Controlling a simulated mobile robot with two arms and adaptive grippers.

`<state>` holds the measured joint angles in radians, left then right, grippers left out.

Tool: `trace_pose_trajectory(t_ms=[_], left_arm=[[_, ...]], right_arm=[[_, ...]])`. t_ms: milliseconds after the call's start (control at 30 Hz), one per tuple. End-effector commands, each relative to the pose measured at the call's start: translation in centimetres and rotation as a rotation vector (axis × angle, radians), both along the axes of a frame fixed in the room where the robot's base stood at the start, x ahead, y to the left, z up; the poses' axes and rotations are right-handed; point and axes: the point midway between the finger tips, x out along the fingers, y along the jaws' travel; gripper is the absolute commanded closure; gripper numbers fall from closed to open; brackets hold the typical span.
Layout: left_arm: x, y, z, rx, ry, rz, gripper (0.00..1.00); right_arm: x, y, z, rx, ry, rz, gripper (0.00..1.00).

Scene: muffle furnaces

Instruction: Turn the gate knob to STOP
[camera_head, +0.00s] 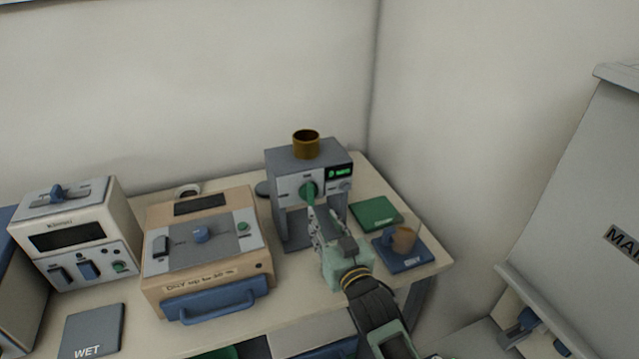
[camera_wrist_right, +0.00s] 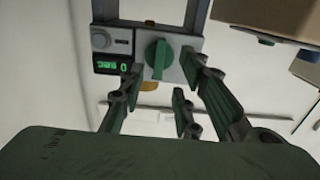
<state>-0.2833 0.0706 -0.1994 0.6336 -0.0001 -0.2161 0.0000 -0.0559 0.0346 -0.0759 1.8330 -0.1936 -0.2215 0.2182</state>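The gate knob (camera_head: 309,190) is a round green knob on the light front panel of a grey machine (camera_head: 283,222) at the back of the table. In the right wrist view the knob (camera_wrist_right: 157,60) appears large, with its grip bar close to vertical in that picture. My right gripper (camera_head: 314,212) reaches up to the panel from below right. In the right wrist view its fingers (camera_wrist_right: 164,82) are spread and open, with the knob between and beyond their tips; I cannot tell whether they touch it. The marks around the knob are too small to read. My left gripper is not in view.
A green lit display (camera_head: 340,172) and a small grey knob (camera_head: 345,186) sit right of the gate knob. A brown cup (camera_head: 306,145) tops the machine. A beige box (camera_head: 165,285) stands left.

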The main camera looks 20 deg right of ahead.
Motion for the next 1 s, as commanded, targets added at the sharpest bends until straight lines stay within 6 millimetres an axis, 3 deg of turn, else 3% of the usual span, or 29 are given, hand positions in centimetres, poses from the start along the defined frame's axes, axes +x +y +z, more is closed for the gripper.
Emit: trace_pose_trajectory(t_ms=[167, 400, 533, 667, 900, 1000], left_arm=[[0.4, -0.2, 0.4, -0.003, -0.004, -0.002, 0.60], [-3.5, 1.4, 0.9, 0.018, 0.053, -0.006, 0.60], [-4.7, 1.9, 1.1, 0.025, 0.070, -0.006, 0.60], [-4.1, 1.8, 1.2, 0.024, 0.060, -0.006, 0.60], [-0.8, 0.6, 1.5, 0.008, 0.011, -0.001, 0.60], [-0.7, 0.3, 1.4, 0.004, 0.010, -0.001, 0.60]], right_arm=[[1.2, 0.0, 1.0, 0.004, -0.015, -0.001, 0.70], [5.1, 0.2, 1.0, 0.002, -0.014, -0.001, 0.70], [6.7, 0.2, 0.9, 0.001, -0.013, -0.002, 0.70], [7.6, 0.2, 0.8, 0.002, -0.014, -0.001, 0.70], [7.8, 0.3, 0.7, 0.002, -0.013, -0.001, 0.70], [7.8, 0.3, 0.7, 0.002, -0.013, -0.001, 0.72]])
